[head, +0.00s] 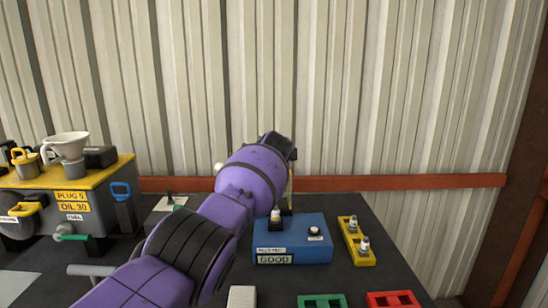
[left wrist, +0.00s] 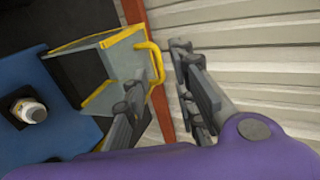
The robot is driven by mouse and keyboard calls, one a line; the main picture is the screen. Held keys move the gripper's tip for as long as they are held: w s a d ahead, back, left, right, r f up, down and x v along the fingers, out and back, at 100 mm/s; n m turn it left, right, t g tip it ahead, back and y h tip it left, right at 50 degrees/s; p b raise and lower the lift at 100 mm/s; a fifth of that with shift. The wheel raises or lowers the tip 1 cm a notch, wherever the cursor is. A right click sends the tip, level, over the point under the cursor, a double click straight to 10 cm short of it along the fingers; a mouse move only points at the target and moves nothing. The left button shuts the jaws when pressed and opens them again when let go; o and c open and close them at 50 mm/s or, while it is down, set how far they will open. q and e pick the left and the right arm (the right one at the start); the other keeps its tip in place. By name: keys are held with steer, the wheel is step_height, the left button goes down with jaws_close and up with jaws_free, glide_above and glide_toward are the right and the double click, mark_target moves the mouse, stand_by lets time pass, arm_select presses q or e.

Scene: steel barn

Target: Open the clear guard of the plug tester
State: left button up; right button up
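The blue plug tester (head: 290,240) stands on the dark table, with a label reading GOOD on its front. A spark plug (head: 275,218) with a white top stands on it; it also shows in the left wrist view (left wrist: 30,110). The clear guard (left wrist: 100,58), with yellow edges and a yellow handle (left wrist: 155,62), appears raised at the tester's back. In the head view my purple left arm hides most of it. My left gripper (left wrist: 160,80) has its fingers apart, the handle near the left-hand finger; contact is unclear. My right gripper is not in view.
A yellow holder (head: 362,256) with plugs stands right of the tester. Green (head: 322,300) and red (head: 393,299) trays lie at the front. A yellow-topped machine (head: 60,195) with a funnel stands left. The corrugated wall (head: 400,100) is close behind.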

arm_select(q)
steer(key=v, duration=1.1)
steer(key=shift+s+r, duration=0.2)
steer(key=shift+s, duration=0.15)
steer(key=shift+a, duration=0.1)
